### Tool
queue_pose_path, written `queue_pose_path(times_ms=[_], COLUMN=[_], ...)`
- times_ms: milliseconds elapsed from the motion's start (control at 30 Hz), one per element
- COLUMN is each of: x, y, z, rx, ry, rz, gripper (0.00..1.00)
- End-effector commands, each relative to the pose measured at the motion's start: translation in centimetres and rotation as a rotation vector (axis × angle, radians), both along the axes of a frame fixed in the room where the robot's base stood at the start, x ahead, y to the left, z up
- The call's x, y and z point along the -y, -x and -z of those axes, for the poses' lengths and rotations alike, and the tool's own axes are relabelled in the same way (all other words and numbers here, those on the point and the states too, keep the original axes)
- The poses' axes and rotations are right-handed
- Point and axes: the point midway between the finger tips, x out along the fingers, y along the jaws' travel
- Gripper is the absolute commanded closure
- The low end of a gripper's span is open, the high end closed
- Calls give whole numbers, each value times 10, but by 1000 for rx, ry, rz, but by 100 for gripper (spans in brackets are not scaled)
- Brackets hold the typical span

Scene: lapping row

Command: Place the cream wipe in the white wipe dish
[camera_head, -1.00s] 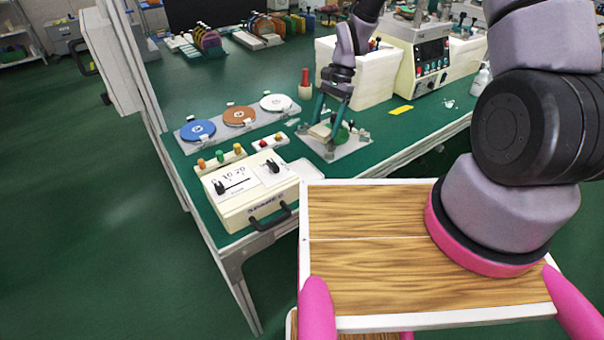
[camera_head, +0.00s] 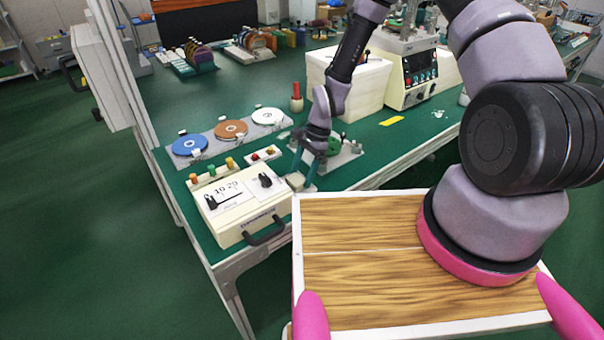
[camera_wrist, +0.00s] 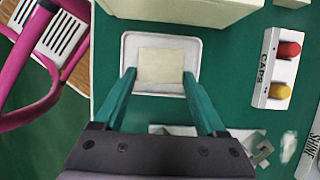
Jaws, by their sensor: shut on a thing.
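The cream wipe (camera_wrist: 161,65) is a pale square between the two teal fingers of my gripper (camera_wrist: 160,74) in the wrist view. My gripper is shut on it. The white wipe dish (camera_wrist: 190,47) is a shallow rounded tray directly behind and below the wipe, its rim showing around it. I cannot tell whether the wipe touches the dish floor. In the head view my gripper (camera_head: 303,180) is low over the bench, just right of the cream control box, and its fingers and wrist largely hide the dish and wipe.
The cream control box (camera_head: 240,207) stands close beside the dish. A caps holder (camera_wrist: 276,68) with red and yellow caps lies to the right in the wrist view. A grey fixture plate (camera_head: 340,158) is behind my gripper. Three discs (camera_head: 230,129) sit at the left back.

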Motion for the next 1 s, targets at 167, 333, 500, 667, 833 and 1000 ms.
queue_pose_path(times_ms=[167,333,500,667,833,1000], x=[0,0,0,0,5,16], y=[-1,0,0,-1,-5,-13], z=[3,5,5,4,-11,-44], rx=[2,2,2,2,5,8], ry=[0,0,0,0,0,0], rz=[0,-1,-1,-1,2,3], gripper=[79,79,0,0,0,0])
